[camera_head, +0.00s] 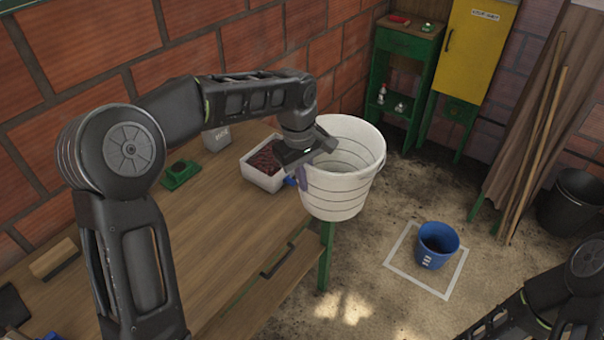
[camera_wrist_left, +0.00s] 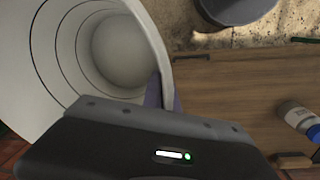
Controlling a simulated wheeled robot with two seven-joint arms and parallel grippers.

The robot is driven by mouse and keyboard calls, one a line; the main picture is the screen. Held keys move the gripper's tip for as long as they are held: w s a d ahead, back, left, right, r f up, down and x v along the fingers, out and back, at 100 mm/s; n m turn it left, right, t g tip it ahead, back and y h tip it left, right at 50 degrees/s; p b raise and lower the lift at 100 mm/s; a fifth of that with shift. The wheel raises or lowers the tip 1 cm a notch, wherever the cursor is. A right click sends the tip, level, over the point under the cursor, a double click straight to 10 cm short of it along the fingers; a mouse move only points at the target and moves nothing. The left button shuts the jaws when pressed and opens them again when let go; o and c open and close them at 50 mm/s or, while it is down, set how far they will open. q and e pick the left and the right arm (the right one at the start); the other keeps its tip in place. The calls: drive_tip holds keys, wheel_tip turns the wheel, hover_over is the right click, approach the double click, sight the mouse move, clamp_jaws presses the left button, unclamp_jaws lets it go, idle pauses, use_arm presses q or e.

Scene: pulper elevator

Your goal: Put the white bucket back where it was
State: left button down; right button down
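The white bucket (camera_head: 335,190) is at the right end of the wooden table, its mouth upward and its wall ringed with ridges. My left gripper (camera_head: 304,172) is at the bucket's left rim, with its fingers on the wall there. In the left wrist view the gripper's purplish fingers (camera_wrist_left: 160,90) close on the rim of the white bucket (camera_wrist_left: 75,50). My right gripper is out of view.
A white box of dark red berries (camera_head: 264,166) stands on the table (camera_head: 215,230) close to the bucket. A grey container (camera_head: 216,138) and a green object (camera_head: 180,174) stand farther left. Leaning boards (camera_head: 530,110) and a black bucket (camera_head: 572,200) are at right.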

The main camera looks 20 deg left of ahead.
sight(307, 199)
use_arm(q)
drive_tip(key=f+m, duration=0.1)
drive_tip(key=m, duration=0.2)
drive_tip(key=s+f+m+b, duration=0.1)
drive_tip(key=f+m, duration=0.1)
drive_tip(key=m, duration=0.1)
drive_tip(key=d+f+m+g+b, duration=0.1)
drive_tip(key=f+m, duration=0.1)
drive_tip(key=m, duration=0.1)
drive_tip(key=shift+s+m, duration=0.2)
drive_tip(key=shift+m, duration=0.2)
drive_tip(key=f, duration=0.1)
drive_tip(key=f+b, duration=0.1)
drive_tip(key=s+a+f+m, duration=0.1)
drive_tip(key=shift+f+b, duration=0.15)
drive_tip(key=shift+b, duration=0.2)
drive_tip(key=shift+w, duration=0.1)
